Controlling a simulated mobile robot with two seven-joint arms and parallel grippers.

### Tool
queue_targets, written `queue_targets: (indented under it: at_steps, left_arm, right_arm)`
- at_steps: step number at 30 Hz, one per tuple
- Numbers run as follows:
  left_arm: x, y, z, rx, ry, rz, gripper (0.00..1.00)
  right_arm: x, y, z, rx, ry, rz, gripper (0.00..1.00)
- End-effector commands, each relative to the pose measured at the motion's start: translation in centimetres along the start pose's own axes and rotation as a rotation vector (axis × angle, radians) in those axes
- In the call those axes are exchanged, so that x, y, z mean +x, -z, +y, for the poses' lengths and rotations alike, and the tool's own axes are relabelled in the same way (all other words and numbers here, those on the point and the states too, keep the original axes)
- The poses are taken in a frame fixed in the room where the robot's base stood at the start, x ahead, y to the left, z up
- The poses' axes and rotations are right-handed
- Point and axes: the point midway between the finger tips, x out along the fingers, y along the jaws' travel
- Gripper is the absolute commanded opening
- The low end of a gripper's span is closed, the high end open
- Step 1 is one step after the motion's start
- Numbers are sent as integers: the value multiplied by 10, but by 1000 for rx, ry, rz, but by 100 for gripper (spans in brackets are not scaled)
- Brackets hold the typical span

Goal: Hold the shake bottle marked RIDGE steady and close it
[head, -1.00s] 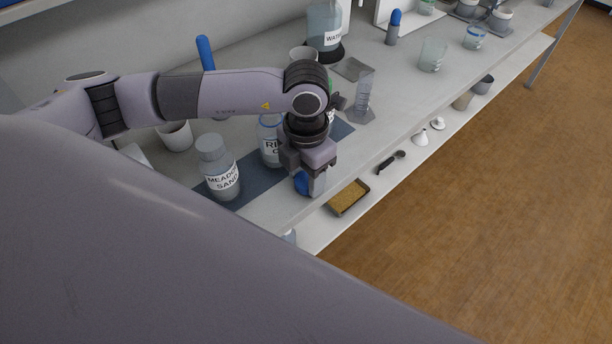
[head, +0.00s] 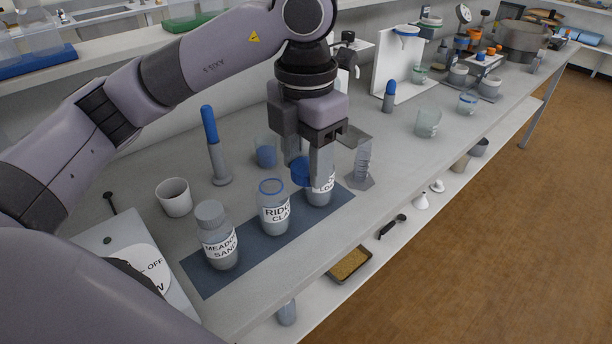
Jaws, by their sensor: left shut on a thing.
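The RIDGE CLAY bottle (head: 275,215) stands upright on a dark blue mat (head: 206,280). Its mouth is uncovered and ringed in blue. My left gripper (head: 305,172) points down, shut on a blue cap (head: 301,172). The cap is above and to the right of the RIDGE bottle's mouth in the picture, apart from it. The capped MEADOW SAND bottle (head: 218,240) stands to the left. A third labelled bottle (head: 320,194) stands to the right, its top hidden behind my gripper. My right gripper is not in view.
A white cup (head: 174,198), a blue-handled tool (head: 214,155) and a beaker (head: 265,151) stand behind the mat. A clear measuring cylinder (head: 361,168) stands right of it. A tray of soil (head: 349,264) lies on the lower shelf. The bench front is clear toward the right.

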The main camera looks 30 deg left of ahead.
Motion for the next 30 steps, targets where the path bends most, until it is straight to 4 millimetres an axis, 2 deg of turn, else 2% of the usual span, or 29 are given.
queue_targets:
  at_steps: [17, 23, 30]
  left_arm:
    - [-1, 0, 0, 34, 0, 1, 20]
    - [10, -2, 1, 257, 3, 2, 20]
    - [30, -5, 3, 661, 5, 2, 20]
  right_arm:
    - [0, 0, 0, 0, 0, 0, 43]
    - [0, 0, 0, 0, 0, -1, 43]
    - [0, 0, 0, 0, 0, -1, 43]
